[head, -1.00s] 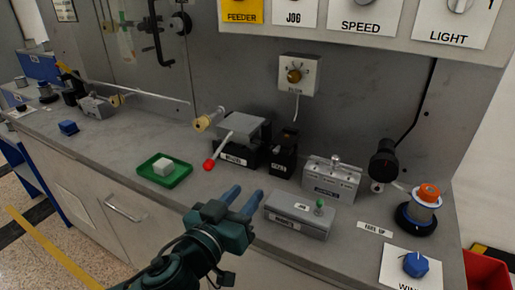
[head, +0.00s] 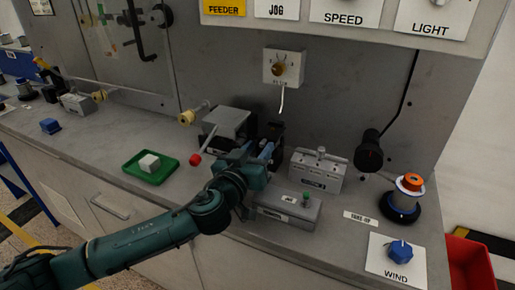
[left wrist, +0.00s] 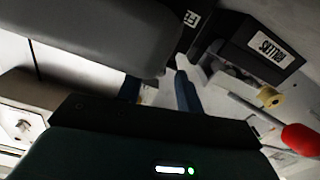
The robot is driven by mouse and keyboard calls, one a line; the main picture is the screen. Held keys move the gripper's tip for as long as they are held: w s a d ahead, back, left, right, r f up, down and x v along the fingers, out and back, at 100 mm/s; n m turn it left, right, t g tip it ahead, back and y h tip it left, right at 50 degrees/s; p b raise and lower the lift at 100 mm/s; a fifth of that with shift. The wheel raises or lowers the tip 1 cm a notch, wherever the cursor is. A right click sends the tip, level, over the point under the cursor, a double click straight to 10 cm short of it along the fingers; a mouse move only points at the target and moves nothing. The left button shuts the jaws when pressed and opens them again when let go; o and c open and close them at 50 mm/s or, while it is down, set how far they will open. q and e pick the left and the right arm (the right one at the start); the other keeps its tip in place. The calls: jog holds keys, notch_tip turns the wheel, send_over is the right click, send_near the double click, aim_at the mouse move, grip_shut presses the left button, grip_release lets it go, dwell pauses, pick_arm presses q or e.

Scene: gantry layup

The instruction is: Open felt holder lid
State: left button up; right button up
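The felt holder (head: 278,134) is a small black box on the bench, just right of the grey-topped roller unit (head: 228,123). My left gripper and wrist cover its front and lower part in the head view. In the left wrist view, a dark part with a cut-off label starting "FE" (left wrist: 191,19) shows at the top. My left gripper (head: 257,150) is at the front of the felt holder, its blue fingers apart with nothing visibly held between them. Contact with the lid cannot be told. My right gripper is out of view.
A lever with a red knob (head: 195,160) sticks out left of my gripper. A grey box with a green knob (head: 297,208) lies in front right, and a grey block (head: 318,171) stands to the right. A green tray (head: 133,167) holds a pale cube.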

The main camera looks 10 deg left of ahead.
pick_arm(q)
jog(key=shift+w, duration=0.2)
jog(key=shift+c, duration=0.3)
grip_shut()
